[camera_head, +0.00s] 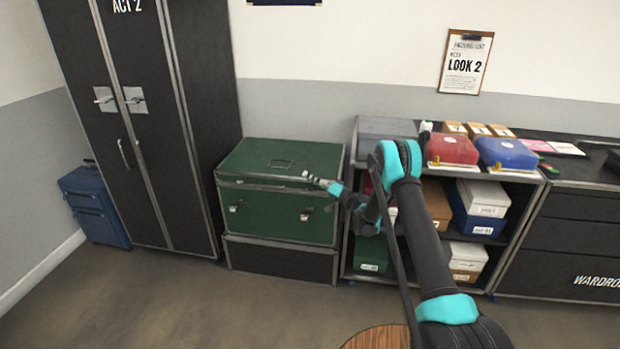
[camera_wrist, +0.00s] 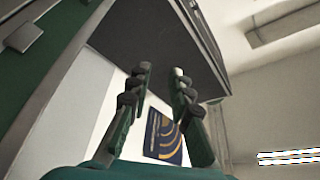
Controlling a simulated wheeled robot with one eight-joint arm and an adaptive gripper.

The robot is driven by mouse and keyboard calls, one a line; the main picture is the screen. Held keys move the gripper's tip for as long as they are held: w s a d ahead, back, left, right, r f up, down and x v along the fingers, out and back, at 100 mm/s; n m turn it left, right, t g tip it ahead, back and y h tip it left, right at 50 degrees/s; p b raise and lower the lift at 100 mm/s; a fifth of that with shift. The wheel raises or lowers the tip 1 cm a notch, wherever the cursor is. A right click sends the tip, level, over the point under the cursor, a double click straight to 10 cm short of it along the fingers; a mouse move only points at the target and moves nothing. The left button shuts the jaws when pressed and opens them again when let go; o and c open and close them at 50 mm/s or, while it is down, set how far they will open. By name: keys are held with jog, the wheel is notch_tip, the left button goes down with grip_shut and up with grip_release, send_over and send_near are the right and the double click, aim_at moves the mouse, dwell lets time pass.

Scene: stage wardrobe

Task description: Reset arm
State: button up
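My gripper (camera_head: 318,181) is at the end of my black and teal arm, in front of the green trunk (camera_head: 262,210) in the head view. In the wrist view my gripper (camera_wrist: 163,74) has its two dark jointed fingers spread apart, with nothing held between them. The trunk's lid is shut. I cannot tell from the head view how far the fingertips are from the trunk. A blue poster with yellow curves (camera_wrist: 163,137) shows behind the fingers in the wrist view.
A tall black wardrobe (camera_head: 150,150) and a blue suitcase (camera_head: 95,207) stand at left. A round wooden top (camera_head: 378,338) is at the bottom. The left floor is clear.

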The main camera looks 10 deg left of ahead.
jog(key=s+d+r+g+h, duration=0.1)
jog(key=s+d+r+h, duration=0.7)
jog(key=s+d+r, duration=0.45)
jog(key=s+d+f+m+h, duration=0.1)
jog(key=s+d+h, duration=0.3)
jog(key=s+d, duration=0.4)
jog(key=s+d+f+m+h, duration=0.1)
jog(key=s+d+f+h, duration=0.3)
jog(key=s, duration=1.2)
jog(key=s+d+f+m+g+h, duration=0.1)
jog(key=s+d+h, duration=0.3)
jog(key=s+d, duration=0.7)
jog(key=shift+s+d+f+m, duration=0.45)
jog(key=shift+d+f, duration=0.35)
jog(key=shift+d, duration=0.2)
jog(key=shift+w, duration=0.1)
